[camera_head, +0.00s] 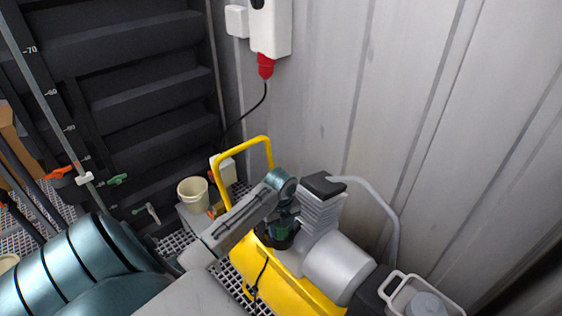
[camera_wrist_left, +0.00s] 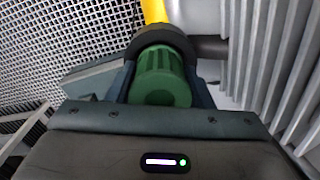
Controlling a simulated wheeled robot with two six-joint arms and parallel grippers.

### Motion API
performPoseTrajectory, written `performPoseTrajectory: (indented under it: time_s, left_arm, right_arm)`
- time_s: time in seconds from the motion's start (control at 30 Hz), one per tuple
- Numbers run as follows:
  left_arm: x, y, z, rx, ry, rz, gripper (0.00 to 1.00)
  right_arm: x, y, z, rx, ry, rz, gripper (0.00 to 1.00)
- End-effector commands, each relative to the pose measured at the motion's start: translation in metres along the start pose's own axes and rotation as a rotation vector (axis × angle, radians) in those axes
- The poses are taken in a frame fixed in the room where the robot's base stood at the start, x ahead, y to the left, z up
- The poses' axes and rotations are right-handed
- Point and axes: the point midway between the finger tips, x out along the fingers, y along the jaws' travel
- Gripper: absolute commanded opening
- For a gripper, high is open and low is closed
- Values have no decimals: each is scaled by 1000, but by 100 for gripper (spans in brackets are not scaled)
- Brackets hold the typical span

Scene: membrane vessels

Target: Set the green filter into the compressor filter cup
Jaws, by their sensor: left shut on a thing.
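The green filter (camera_head: 281,230) is a ribbed green cylinder. In the left wrist view the filter (camera_wrist_left: 160,80) sits between the jaws of my left gripper (camera_wrist_left: 165,92), which is shut on it. In the head view my left gripper (camera_head: 284,215) is over the yellow compressor (camera_head: 285,290). The dark round filter cup (camera_head: 275,241) is at the filter's lower end. In the wrist view the dark cup rim (camera_wrist_left: 163,38) surrounds the filter's far end. How deep the filter sits is hidden. My right gripper is not in view.
The compressor has a yellow handle (camera_head: 243,140), a finned grey cylinder head (camera_head: 320,208) and a silver motor (camera_head: 339,268) beside the cup. A cream bucket (camera_head: 193,194) stands to the left. A white-rimmed container (camera_head: 424,297) is at lower right. A corrugated wall (camera_head: 420,110) stands behind.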

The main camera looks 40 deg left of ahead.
Motion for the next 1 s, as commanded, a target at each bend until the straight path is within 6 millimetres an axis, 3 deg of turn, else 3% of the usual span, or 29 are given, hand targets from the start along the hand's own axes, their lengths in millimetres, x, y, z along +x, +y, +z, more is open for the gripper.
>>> performPoseTrajectory:
  time_s: [0.27,0.3,0.4,0.77,1.0]
  left_arm:
    - [1,0,0,0,0,0,24]
    - [1,0,0,0,0,0,52]
    - [1,0,0,0,0,0,72]
    - [-3,0,1,-1,-1,-1,72]
    - [-42,-1,2,1,-5,-5,72]
  right_arm:
    - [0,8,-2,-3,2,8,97]
    - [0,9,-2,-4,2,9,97]
    - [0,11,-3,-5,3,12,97]
    - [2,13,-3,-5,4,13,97]
    - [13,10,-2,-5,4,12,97]
